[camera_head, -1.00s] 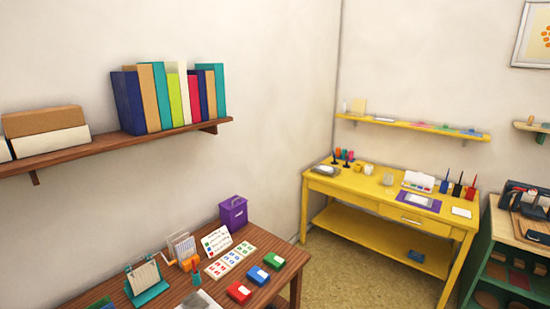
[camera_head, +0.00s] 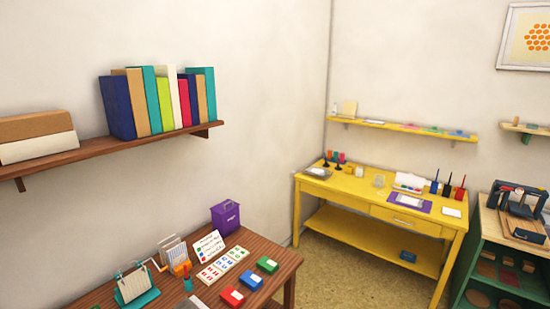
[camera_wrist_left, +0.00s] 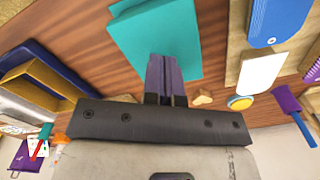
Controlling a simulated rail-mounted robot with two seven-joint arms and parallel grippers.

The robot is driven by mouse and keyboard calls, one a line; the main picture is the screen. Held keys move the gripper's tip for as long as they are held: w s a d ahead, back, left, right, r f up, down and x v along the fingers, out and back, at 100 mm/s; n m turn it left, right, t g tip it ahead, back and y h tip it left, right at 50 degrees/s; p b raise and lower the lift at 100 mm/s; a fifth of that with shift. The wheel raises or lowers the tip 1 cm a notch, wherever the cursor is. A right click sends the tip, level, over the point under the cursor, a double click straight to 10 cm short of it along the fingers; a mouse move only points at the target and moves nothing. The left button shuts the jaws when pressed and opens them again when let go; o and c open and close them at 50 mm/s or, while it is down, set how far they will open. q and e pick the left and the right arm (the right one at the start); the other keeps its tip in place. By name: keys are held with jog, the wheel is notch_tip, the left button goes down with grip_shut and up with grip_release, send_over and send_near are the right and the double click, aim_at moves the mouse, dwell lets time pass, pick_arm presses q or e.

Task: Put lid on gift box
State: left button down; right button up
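No gift box or lid can be made out for certain in the head view. In the left wrist view, a shallow brown open box (camera_wrist_left: 62,76) lies at the left on a wooden surface. A flat teal piece (camera_wrist_left: 158,40) lies at the top middle. My left gripper (camera_wrist_left: 165,60) has its two fingers together, in front of the teal piece, with nothing visible between them. Whether they touch the teal piece I cannot tell. My right gripper is not in view.
A wooden shelf (camera_head: 100,148) carries books and a brown-and-white box (camera_head: 38,137). A yellow desk (camera_head: 345,196) stands at the back, a green shelf unit (camera_head: 500,262) at the right. Floor shows between them.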

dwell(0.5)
pick_arm(q)
jog(key=shift+f, duration=0.55)
jog(key=shift+f+b, duration=0.3)
jog(key=shift+f, duration=0.3)
dwell(0.5)
dwell(0.7)
jog(key=shift+f, duration=0.1)
dwell(0.6)
jog(key=shift+f+p, duration=0.1)
jog(key=shift+p, duration=0.4)
dwell(0.4)
jog(key=shift+s, duration=0.1)
dwell(0.4)
